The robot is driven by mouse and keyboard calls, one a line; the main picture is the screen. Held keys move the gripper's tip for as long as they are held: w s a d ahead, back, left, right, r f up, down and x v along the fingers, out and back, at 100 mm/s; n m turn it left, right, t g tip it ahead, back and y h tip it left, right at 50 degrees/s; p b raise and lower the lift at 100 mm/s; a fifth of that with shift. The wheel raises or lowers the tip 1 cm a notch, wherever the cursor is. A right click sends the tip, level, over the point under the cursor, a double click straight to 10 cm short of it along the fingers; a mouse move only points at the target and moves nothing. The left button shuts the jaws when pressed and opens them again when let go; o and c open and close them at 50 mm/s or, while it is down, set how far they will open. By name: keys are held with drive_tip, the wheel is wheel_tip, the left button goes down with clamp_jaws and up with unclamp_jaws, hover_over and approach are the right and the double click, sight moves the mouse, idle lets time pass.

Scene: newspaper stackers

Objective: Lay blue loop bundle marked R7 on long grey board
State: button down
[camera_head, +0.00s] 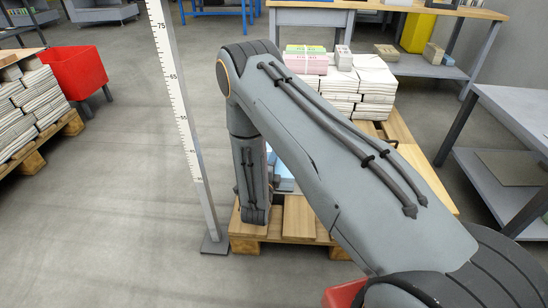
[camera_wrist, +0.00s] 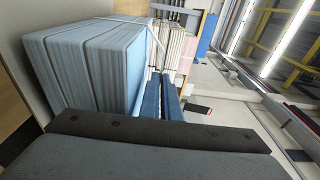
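A light-blue bundle (camera_head: 284,178) shows in part on the wooden pallet, mostly hidden behind my arm. In the wrist view, turned on its side, banded light-blue bundles (camera_wrist: 95,65) fill the left, with white string. No R7 mark is legible, so I cannot tell which is R7. Two dark-blue bars, apparently my gripper's fingers (camera_wrist: 161,98), lie close beside the blue bundles. I cannot tell whether they touch anything or how far apart they are. My gripper is hidden in the head view. I cannot single out the long grey board.
White and pink bundles (camera_head: 340,78) stand on the wooden pallet (camera_head: 298,217). A measuring post (camera_head: 178,100) stands left of my arm. A red bin (camera_head: 76,72) and another loaded pallet (camera_head: 50,140) are at left. Grey tables (camera_head: 515,105) stand at right. Floor at lower left is clear.

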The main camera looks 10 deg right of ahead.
drive_tip(key=shift+f, duration=0.4)
idle(0.3)
